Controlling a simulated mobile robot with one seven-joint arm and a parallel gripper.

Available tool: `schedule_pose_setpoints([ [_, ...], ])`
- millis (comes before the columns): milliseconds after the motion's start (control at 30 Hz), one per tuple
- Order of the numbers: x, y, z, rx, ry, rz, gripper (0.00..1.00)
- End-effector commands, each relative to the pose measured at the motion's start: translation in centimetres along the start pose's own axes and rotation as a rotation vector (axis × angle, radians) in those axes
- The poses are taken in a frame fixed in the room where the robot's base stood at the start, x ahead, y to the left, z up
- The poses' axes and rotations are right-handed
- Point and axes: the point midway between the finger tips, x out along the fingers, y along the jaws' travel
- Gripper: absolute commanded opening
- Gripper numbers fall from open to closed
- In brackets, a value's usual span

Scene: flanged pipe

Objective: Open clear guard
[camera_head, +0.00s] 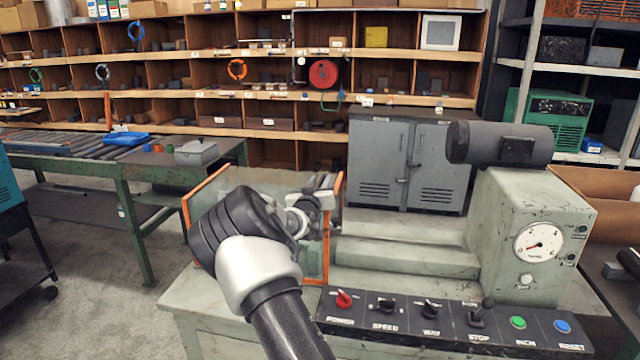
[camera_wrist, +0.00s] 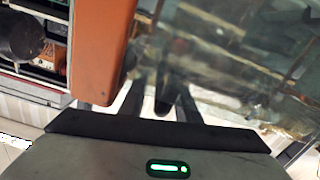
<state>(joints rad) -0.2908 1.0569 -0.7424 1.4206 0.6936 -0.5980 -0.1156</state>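The clear guard is a transparent panel box with orange edge frames (camera_head: 337,190) at the left end of the green-grey machine in the head view. In the wrist view its orange frame (camera_wrist: 103,45) stands at upper left, and a clear, smeared panel (camera_wrist: 235,65) fills the right. My gripper (camera_wrist: 163,98) is close to the orange frame's lower end. Its dark fingers show against the panel, but the finger gap and any contact are unclear. In the head view my wrist stands in front of the guard and hides part of it and the fingers.
The machine bed (camera_head: 400,262) is bare right of the guard. A control panel (camera_head: 450,322) with a red knob, switches and buttons runs along the front. A motor (camera_head: 500,143) and gauge (camera_head: 538,243) are at right. A roller bench (camera_head: 120,160) stands at left.

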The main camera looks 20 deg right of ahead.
Motion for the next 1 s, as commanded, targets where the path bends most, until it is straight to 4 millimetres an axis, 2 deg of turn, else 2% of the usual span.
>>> schedule_pose_setpoints([
  [33, 0.0, 0.0, 0.0, 0.000, 0.000, 0.000, 0.30],
  [200, 0.0, 0.0, 0.0, 0.000, 0.000, 0.000, 0.01],
  [467, 0.0, 0.1, 0.0, -0.001, 0.000, 0.001, 0.00],
  [633, 0.0, 1.3, 0.6, -0.002, -0.002, 0.003, 0.00],
  [767, 0.0, 3.7, 1.2, 0.000, -0.002, 0.006, 0.00],
  [867, 0.0, 6.3, 1.9, 0.000, -0.002, 0.007, 0.00],
  [1000, -0.1, 11.0, 2.9, 0.001, -0.001, 0.009, 0.00],
])
